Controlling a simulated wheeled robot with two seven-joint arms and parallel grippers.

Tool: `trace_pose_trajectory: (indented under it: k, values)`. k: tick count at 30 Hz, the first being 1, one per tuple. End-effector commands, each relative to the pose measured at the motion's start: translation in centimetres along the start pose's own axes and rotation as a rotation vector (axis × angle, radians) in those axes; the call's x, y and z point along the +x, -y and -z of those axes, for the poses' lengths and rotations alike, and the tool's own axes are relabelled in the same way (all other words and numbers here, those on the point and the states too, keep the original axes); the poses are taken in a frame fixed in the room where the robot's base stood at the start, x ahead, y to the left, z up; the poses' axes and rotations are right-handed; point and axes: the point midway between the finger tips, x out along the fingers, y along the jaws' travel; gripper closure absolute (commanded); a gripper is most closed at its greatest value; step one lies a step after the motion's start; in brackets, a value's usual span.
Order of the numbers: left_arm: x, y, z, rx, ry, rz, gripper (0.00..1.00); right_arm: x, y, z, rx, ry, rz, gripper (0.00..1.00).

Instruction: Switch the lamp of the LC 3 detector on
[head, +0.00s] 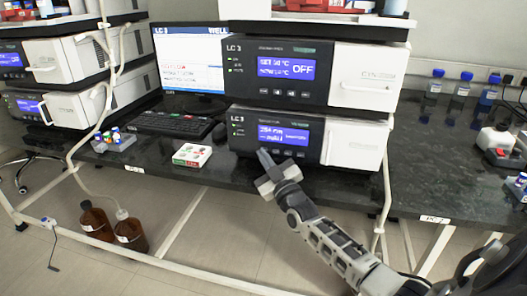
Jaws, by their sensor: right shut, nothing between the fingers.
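The LC 3 detector (355,143) is the lower unit of the middle stack, with a black front panel and a white right side. Its blue display (268,134) is lit and seems to begin with 254; the lower line is too small to read surely. Small green indicators (238,127) show left of the display. My right gripper (265,159) is shut and empty, its tips just below the display at the panel's lower edge. It hides part of that edge; I cannot tell whether it touches. My left gripper is not in view.
The upper LC 3 unit (372,75) has a display reading OFF. A monitor (190,60), keyboard (166,123) and white-green box (192,155) stand to the left. Blue-capped bottles (460,88) stand at the right. Two brown bottles (130,234) stand on the floor.

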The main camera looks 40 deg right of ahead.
Motion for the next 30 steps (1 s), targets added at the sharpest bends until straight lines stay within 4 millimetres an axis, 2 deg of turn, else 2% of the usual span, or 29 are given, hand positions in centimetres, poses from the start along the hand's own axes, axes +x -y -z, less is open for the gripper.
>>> trace_pose_trajectory:
  k: [12,21,30]
  values:
    - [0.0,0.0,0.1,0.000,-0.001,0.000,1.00,0.0,-0.2,-0.2,-0.008,0.006,-0.002,1.00]
    - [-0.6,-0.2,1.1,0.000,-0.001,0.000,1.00,-1.0,0.5,0.4,-0.006,0.006,-0.001,1.00]
    - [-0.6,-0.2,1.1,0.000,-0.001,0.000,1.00,-1.2,0.7,0.5,-0.005,0.003,-0.001,1.00]
